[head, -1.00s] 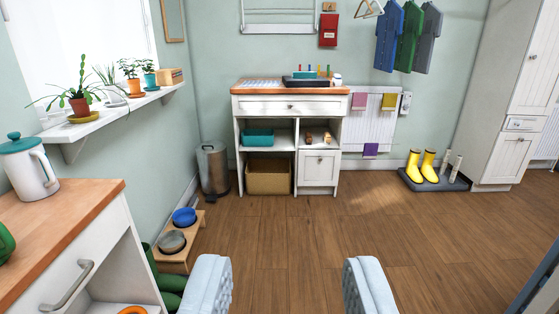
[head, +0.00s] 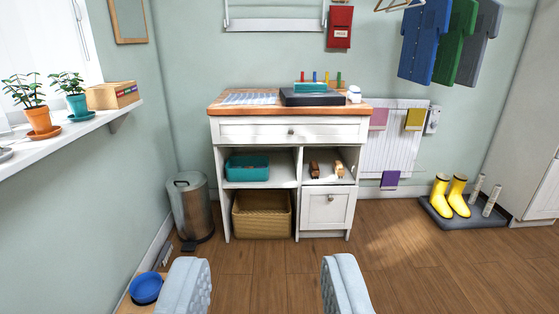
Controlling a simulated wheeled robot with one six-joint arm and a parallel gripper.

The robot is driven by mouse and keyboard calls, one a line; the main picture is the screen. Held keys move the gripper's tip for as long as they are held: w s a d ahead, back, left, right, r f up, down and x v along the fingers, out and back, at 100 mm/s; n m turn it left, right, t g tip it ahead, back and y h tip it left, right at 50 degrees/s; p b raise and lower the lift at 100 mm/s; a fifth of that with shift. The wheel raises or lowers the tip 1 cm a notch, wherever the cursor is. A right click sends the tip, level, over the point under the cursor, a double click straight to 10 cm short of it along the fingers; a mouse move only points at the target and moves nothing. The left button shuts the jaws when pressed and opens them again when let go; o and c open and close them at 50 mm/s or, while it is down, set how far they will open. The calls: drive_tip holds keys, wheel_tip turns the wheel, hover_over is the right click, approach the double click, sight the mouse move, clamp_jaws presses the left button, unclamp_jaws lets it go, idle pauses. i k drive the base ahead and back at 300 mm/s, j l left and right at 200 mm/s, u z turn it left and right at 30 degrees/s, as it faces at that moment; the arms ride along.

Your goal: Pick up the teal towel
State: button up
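I see no cloth that is clearly a teal towel. The small towels on the white radiator (head: 392,150) are pink (head: 378,119), yellow (head: 415,119) and purple (head: 390,179). A teal item (head: 311,88) with coloured pegs above it sits behind a dark tray (head: 311,98) on the wooden-topped cabinet; I cannot tell what it is. A teal bin (head: 247,168) stands on the cabinet's upper left shelf. My gripper (head: 266,265) is open and empty, its two pale fingers wide apart at the bottom of the view, well short of the cabinet.
The white cabinet (head: 290,131) stands against the wall ahead. A metal pedal bin (head: 190,208) is to its left, with a blue bowl (head: 146,288) nearer. Yellow boots (head: 450,195) stand on a tray at right. A plant shelf (head: 60,139) juts from the left wall. The middle floor is clear.

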sight(317, 87)
drive_tip(key=i, duration=1.7)
drive_tip(key=i+z, duration=0.15)
drive_tip(key=i, duration=0.3)
drive_tip(key=i+j+z, duration=0.15)
drive_tip(key=i, duration=0.25)
drive_tip(key=i+j+z, duration=0.15)
drive_tip(key=i, duration=0.3)
drive_tip(key=i+j+z, duration=0.15)
drive_tip(key=i, duration=0.25)
